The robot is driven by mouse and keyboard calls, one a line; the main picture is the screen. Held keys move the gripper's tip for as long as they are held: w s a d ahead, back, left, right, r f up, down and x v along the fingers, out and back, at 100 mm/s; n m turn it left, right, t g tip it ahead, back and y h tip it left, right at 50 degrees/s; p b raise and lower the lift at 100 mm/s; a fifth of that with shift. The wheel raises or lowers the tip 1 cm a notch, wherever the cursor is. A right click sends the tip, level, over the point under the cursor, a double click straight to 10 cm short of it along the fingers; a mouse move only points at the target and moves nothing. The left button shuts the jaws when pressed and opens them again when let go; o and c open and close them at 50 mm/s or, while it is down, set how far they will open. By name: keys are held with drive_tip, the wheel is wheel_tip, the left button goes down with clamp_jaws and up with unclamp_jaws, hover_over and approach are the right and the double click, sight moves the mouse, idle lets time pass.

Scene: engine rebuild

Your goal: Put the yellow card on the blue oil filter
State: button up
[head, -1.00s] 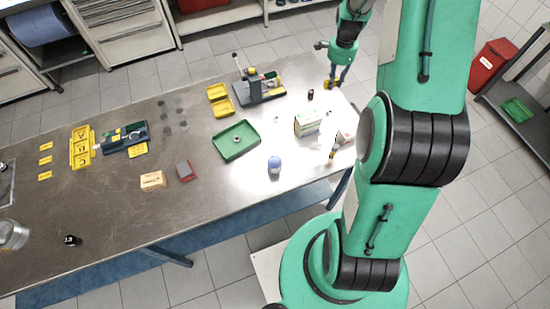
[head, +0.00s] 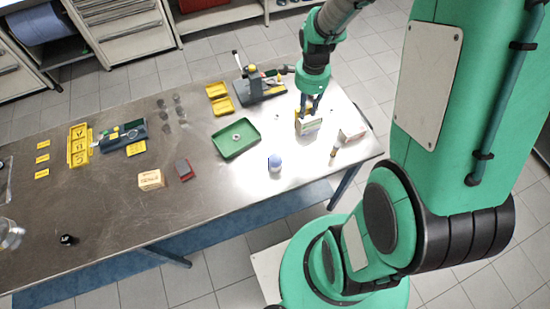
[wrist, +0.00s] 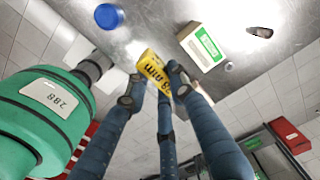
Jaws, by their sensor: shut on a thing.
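The yellow card (wrist: 154,69), with dark printing, is pinched between the fingertips of my gripper (wrist: 156,84) in the wrist view. In the head view my gripper (head: 311,106) hangs over the right part of the bench by the green-and-white box, and only a little yellow shows at its fingers. The blue oil filter (head: 275,162) stands upright near the bench's front edge, to the left of and nearer than my gripper. Its blue top also shows in the wrist view (wrist: 109,16), apart from the card, up and left of it.
The green-and-white box (head: 311,126) stands just below my gripper. Another white box (head: 352,133) and a small brown cylinder (head: 333,151) stand to its right. A green tray (head: 236,153) lies left of the filter. Bare metal bench surrounds the filter.

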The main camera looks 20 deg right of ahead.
drive_tip(key=s+a+f+b, duration=0.1)
drive_tip(key=s+a, duration=0.3)
drive_tip(key=s, duration=0.3)
drive_tip(key=s+a+f+b, duration=0.1)
drive_tip(key=s+a, duration=0.3)
drive_tip(key=s, duration=0.3)
drive_tip(key=s+a+f, duration=0.2)
drive_tip(key=s+a, duration=0.3)
drive_tip(key=s, duration=0.2)
drive_tip(key=shift+s+d+f, duration=0.1)
drive_tip(key=shift+d+f, duration=0.05)
drive_tip(key=shift+f, duration=0.95)
drive_tip(key=shift+d+f, duration=0.15)
drive_tip(key=shift+f, duration=0.9)
hover_over(278, 158)
drive_tip(key=shift+a+f, duration=0.1)
drive_tip(key=shift+f, duration=0.65)
drive_tip(key=shift+f, duration=1.8)
drive_tip(key=shift+f+b, duration=0.15)
drive_tip(key=shift+b, duration=0.2)
